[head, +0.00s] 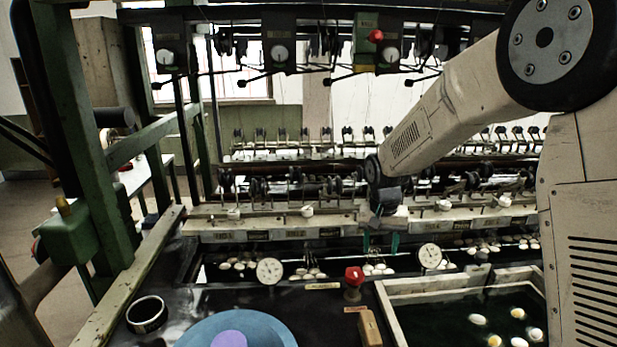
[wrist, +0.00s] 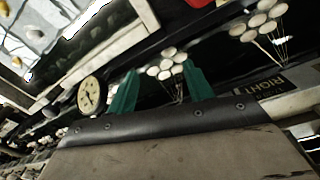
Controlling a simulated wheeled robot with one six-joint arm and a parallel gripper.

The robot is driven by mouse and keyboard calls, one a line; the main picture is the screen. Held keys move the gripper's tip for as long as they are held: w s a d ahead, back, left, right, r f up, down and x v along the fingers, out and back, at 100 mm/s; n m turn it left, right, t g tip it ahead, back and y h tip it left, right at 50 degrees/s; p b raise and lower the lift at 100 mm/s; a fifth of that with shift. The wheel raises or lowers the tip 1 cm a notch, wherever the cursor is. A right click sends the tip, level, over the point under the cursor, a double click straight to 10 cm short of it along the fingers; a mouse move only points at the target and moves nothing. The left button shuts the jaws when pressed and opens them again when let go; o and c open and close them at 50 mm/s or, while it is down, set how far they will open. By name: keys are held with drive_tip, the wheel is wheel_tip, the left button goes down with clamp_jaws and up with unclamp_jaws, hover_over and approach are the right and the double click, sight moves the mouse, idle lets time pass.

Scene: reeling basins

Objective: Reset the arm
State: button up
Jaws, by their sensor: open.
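My arm reaches in from the right in the head view, over the reeling frame, and bends down at its end. My gripper (head: 379,250) points down in front of the cream rail (head: 290,222). Its two teal fingers stand apart with nothing between them. In the wrist view my gripper (wrist: 160,70) shows the same two open fingers. A cluster of white cocoons (wrist: 166,64) with threads appears between and beyond the fingertips. I cannot tell how far it is from them. The cocoons also show below the fingers in the head view (head: 378,270).
White dials (head: 269,271) and (head: 430,256) stand beside the cocoon clusters. A red knob (head: 353,276) and wooden block (head: 369,328) stand on the black front surface. A blue round dish (head: 262,325), a dark ring-shaped cup (head: 147,314) and a cocoon basin (head: 400,312) are in front.

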drive_tip(key=s+d+r+n, duration=0.1)
drive_tip(key=s+r, duration=0.4)
drive_tip(key=s, duration=0.7)
drive_tip(key=s+d+r+n, duration=0.1)
drive_tip(key=s+r, duration=0.3)
drive_tip(key=s, duration=0.8)
drive_tip(key=s+d+r+n+t, duration=0.1)
drive_tip(key=s+r, duration=0.4)
drive_tip(key=s, duration=0.7)
drive_tip(key=shift+s+d+r+y, duration=0.2)
drive_tip(key=shift+d+r+y, duration=0.1)
